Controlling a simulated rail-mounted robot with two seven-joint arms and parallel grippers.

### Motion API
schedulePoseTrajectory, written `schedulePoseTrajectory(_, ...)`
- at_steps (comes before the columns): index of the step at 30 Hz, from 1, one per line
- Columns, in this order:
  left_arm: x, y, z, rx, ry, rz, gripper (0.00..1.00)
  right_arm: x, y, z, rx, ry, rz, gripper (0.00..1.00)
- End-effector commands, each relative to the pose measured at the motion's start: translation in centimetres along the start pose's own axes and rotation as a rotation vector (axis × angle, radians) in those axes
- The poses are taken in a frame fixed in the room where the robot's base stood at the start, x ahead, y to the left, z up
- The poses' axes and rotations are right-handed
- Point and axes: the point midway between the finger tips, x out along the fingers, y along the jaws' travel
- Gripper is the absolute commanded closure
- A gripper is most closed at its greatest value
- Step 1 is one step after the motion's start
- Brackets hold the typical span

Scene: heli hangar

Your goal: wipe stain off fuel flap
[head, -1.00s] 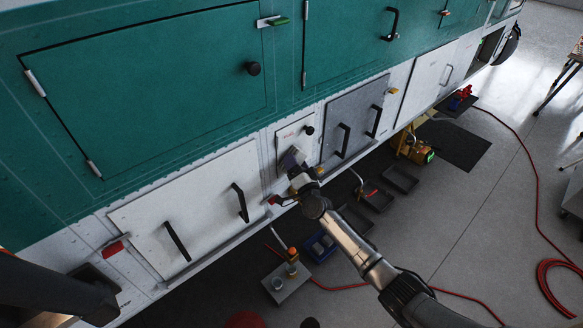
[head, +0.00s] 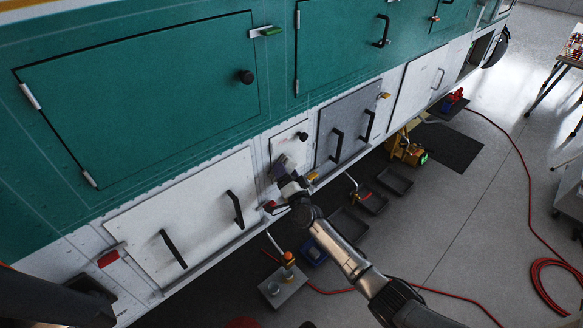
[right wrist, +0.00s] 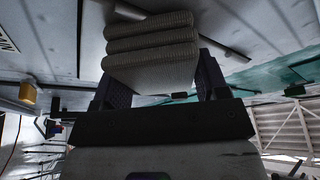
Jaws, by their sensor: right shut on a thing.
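The fuel flap (head: 290,142) is a small white panel with a black knob, low on the helicopter's side in the head view. My right gripper (head: 284,176) is at its lower part. In the right wrist view, the right gripper (right wrist: 155,90) is shut on a folded grey ribbed cloth (right wrist: 150,40). The cloth also shows as a dark grey patch in the head view (head: 281,164), over the lower flap. It looks close against the panel, but contact is hard to tell. No stain can be made out; the cloth and gripper hide part of the flap. My left gripper is not in view.
White panels with black handles (head: 237,209) and a grey panel (head: 350,125) flank the flap. Below on the floor are dark trays (head: 395,181), a yellow machine (head: 408,150) and a grey box (head: 284,287). A red hose (head: 525,170) crosses the floor at right.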

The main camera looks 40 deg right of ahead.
Motion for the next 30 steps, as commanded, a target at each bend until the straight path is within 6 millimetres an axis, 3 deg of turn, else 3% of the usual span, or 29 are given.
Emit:
schedulePoseTrajectory(13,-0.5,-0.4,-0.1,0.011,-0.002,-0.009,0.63,-0.3,-0.6,0.3,0.0,-0.007,-0.003,0.52)
schedulePoseTrajectory(30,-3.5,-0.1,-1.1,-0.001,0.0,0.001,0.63,-5.0,-0.4,-1.8,-0.001,-0.003,-0.001,0.52)
